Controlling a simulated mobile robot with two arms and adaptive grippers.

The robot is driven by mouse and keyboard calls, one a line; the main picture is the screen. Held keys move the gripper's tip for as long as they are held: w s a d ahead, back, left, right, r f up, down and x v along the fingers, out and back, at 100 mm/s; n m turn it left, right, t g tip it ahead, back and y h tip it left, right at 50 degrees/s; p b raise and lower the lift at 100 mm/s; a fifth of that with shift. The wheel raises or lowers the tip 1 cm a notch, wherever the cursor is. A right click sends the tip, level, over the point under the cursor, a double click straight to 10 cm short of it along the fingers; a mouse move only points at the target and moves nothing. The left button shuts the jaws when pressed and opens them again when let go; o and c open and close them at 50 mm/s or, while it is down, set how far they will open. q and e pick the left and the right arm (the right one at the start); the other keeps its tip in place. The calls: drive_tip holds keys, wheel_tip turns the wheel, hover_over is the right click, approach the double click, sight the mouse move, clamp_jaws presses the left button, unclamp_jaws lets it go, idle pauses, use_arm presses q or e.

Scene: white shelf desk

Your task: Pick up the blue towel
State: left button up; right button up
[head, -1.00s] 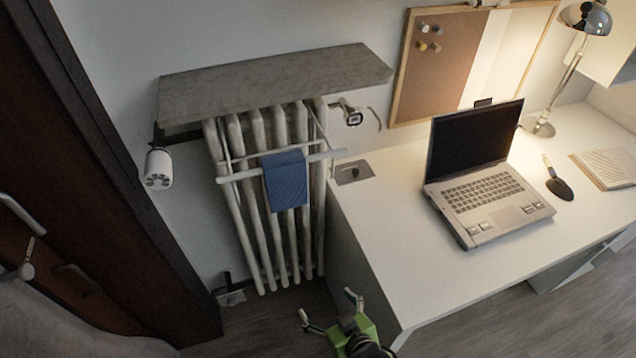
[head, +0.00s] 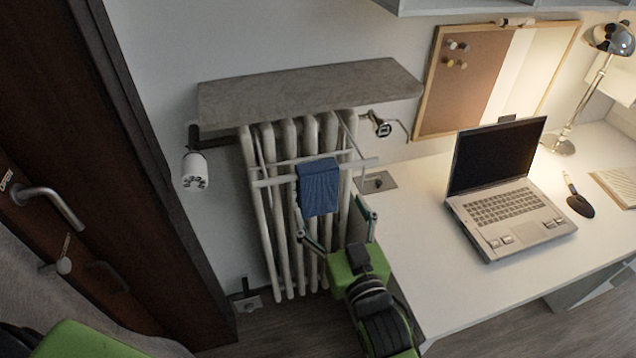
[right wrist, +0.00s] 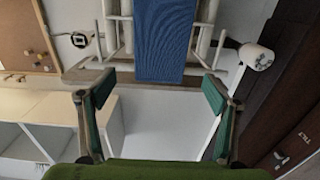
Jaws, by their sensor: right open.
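The blue towel (head: 319,187) hangs over a white rail in front of the radiator, in the middle of the head view. It also shows in the right wrist view (right wrist: 164,40) at the top middle. My right gripper (head: 335,226) is open and empty, just below the towel in the head view. In the right wrist view its two fingers (right wrist: 153,98) stand wide apart, with the towel ahead between their lines and not touching them. A green part of my left arm shows at the lower left of the head view, but its gripper is out of view.
The white radiator (head: 284,215) stands under a grey stone shelf (head: 310,92). The desk (head: 430,225) with an open laptop (head: 505,195) lies to the right of my right arm. A dark door (head: 75,130) is at the left. A lamp (head: 600,70) stands at the back right.

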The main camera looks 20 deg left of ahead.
sight(320, 185)
drive_tip(key=p+x, duration=0.1)
drive_tip(key=x, duration=0.1)
drive_tip(key=p+x, duration=0.1)
drive_tip(key=x, duration=0.2)
drive_tip(key=shift+w+a+r, duration=0.1)
drive_tip(key=shift+r, duration=0.15)
drive_tip(key=shift+w+a, duration=0.15)
drive_tip(key=shift+w, duration=0.05)
drive_tip(key=shift+c, duration=0.4)
drive_tip(key=c, duration=1.1)
